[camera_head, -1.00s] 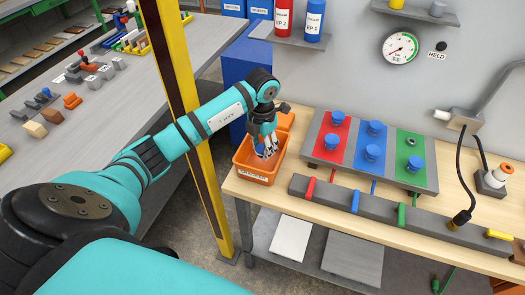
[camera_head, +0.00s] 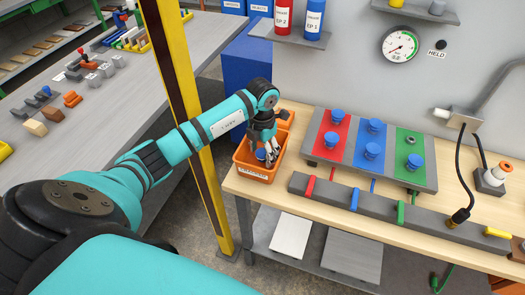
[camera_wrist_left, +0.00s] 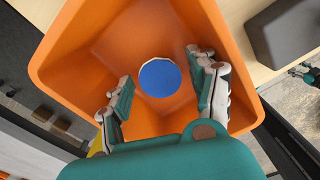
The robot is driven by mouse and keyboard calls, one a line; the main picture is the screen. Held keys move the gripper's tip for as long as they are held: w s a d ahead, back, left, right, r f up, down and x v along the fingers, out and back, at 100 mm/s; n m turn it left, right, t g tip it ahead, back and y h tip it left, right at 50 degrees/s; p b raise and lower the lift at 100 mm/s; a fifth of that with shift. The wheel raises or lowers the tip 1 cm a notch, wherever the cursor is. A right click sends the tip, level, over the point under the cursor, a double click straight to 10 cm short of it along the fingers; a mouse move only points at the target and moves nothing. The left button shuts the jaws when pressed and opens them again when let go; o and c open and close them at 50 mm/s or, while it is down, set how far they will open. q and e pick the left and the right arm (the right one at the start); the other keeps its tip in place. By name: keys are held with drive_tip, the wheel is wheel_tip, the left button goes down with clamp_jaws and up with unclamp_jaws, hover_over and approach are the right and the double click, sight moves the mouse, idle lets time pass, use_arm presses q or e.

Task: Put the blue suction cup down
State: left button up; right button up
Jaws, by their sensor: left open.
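The blue suction cup (camera_head: 261,154) lies in the orange bin (camera_head: 243,160) at the left end of the wooden bench. In the left wrist view it is a round blue disc (camera_wrist_left: 160,77) with a pale rim, on the floor of the bin (camera_wrist_left: 75,45). My left gripper (camera_head: 270,157) reaches down into the bin. In the left wrist view its fingers (camera_wrist_left: 159,66) are spread open to either side of the cup, with a visible gap on both sides. My right gripper is not in view.
Right of the bin stands a board with red (camera_head: 326,150), blue (camera_head: 362,156) and green (camera_head: 407,171) panels holding several blue cups. A grey bar (camera_head: 330,191) lies in front. A yellow post (camera_head: 190,120) stands left of the bench.

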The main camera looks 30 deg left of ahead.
sight(262, 153)
use_arm(q)
drive_tip(key=shift+r, duration=0.3)
drive_tip(key=shift+w+r, duration=0.1)
drive_tip(key=shift+r, duration=0.2)
wheel_tip(262, 153, up, 11)
drive_tip(key=b, duration=0.3)
